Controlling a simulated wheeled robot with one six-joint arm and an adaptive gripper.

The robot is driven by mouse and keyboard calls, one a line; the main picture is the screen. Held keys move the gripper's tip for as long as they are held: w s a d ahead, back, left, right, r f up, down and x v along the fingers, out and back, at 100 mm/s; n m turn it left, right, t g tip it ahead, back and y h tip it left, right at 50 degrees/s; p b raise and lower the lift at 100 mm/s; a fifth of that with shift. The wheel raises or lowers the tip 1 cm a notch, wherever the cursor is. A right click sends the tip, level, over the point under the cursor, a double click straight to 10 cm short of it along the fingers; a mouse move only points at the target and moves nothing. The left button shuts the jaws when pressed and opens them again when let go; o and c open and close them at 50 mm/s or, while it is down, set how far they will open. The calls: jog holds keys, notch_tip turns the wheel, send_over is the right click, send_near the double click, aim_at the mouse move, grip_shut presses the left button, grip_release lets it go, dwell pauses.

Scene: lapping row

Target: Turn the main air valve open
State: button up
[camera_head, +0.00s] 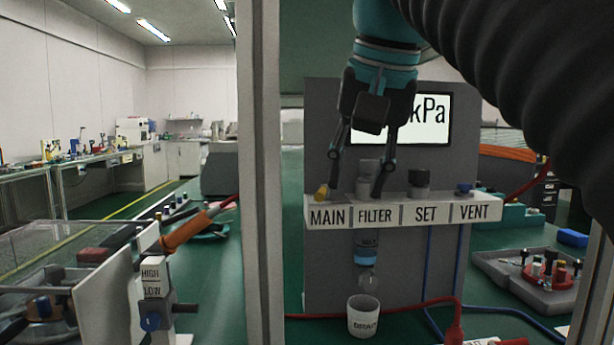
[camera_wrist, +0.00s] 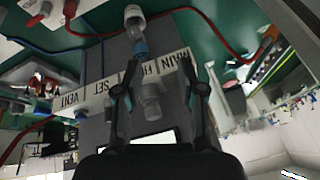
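The MAIN label (camera_head: 327,215) is at the left end of a white valve strip on a grey panel. Above it the main air valve shows a small yellow handle tip (camera_head: 321,193); the rest is hard to make out beside my gripper's left finger. My gripper (camera_head: 355,191) hangs over the strip, fingers spread and pointing down, with the grey FILTER knob (camera_head: 368,168) between or behind them. In the wrist view my gripper (camera_wrist: 172,68) is open, with the FILTER knob (camera_wrist: 151,98) showing between its fingers. The yellow handle cannot be made out there.
The SET knob (camera_head: 419,182) and blue VENT knob (camera_head: 464,188) stand right of FILTER. A pressure display (camera_head: 432,118) is behind my gripper. A drain cup (camera_head: 363,316) stands below the filter bowl. A grey post (camera_head: 262,180) rises left of the panel.

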aim_at(324, 187)
jog(key=w, duration=0.3)
jog(key=w+a+p, duration=0.1)
jog(key=w, duration=0.3)
jog(key=w+a+f, duration=0.1)
jog(key=w, duration=0.3)
jog(key=shift+w+p, duration=0.1)
jog(key=shift+p, duration=0.2)
jog(key=shift+x, duration=1)
